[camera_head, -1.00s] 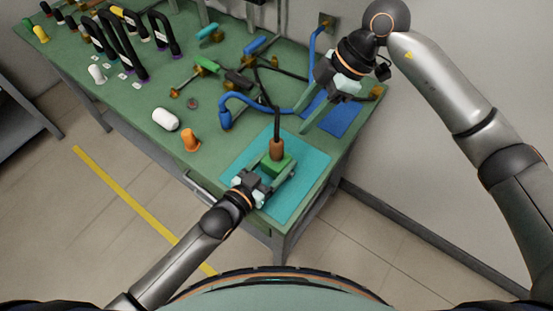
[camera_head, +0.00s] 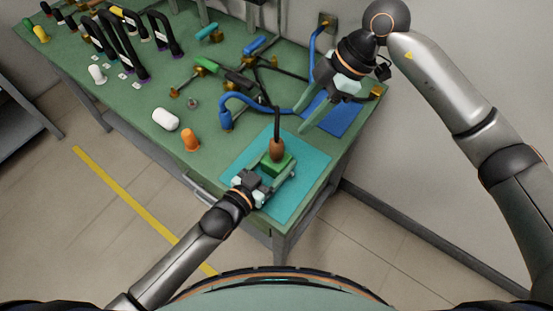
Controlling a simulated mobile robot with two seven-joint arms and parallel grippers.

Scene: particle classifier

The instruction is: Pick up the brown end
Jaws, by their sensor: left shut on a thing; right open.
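The brown end (camera_head: 277,150) is a short brown piece on a black cable that rises from it. It stands at the top of a green block (camera_head: 282,163) over the turquoise mat (camera_head: 305,168), near the front right of the table. My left gripper (camera_head: 279,169) reaches in from below with its fingers on either side of the green block, shut on it; the fingers partly hide the block. The brown end is just above and behind the fingers. My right gripper (camera_head: 308,121) is open and empty, pointing down over the blue mat (camera_head: 335,117).
The green table (camera_head: 130,95) carries an orange piece (camera_head: 190,139), a white capsule (camera_head: 166,119), a blue cable (camera_head: 243,98) and several valves and black handles at the back left. A wall stands close on the right.

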